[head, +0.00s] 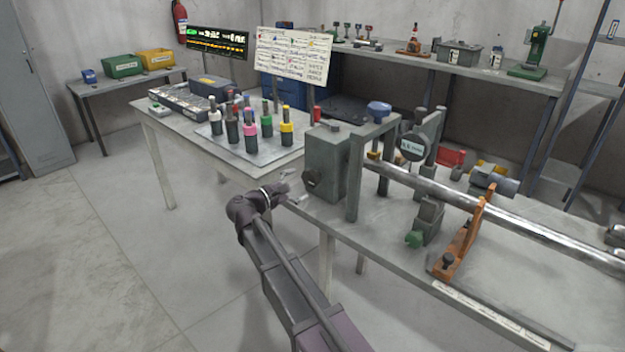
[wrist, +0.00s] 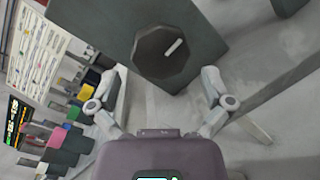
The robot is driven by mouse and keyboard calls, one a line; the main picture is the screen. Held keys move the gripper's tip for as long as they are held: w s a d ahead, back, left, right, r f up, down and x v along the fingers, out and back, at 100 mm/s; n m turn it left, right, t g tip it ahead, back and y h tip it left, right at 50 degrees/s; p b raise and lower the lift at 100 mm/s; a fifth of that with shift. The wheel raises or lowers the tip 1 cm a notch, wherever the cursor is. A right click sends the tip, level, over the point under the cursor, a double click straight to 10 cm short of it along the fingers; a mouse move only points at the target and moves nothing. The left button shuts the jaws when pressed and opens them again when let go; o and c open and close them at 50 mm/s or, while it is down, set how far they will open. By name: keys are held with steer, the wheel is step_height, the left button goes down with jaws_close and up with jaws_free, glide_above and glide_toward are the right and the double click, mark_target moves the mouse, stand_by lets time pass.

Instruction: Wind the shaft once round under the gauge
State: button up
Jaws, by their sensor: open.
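The shaft (head: 530,225) is a long shiny bar lying along the bench fixture. At its left end stands a grey-green block (head: 340,155) with a dark octagonal knob (head: 312,178) on its left face. In the wrist view the knob (wrist: 165,52) bears a white slanted mark and lies ahead of the jaws. The round gauge (head: 412,147) stands by the shaft near the block. My gripper (head: 287,188) is left of the block, facing the knob. In the wrist view my gripper (wrist: 160,82) has its fingers spread and empty, apart from the knob.
An orange bracket (head: 462,240) and a green-knobbed clamp (head: 425,222) stand on the bench (head: 395,255). A table (head: 160,118) at left holds several coloured tool holders and a sign board (head: 293,55). The floor at left (head: 130,240) is free.

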mark_target(307, 180)
steer(key=shift+x, duration=2.3)
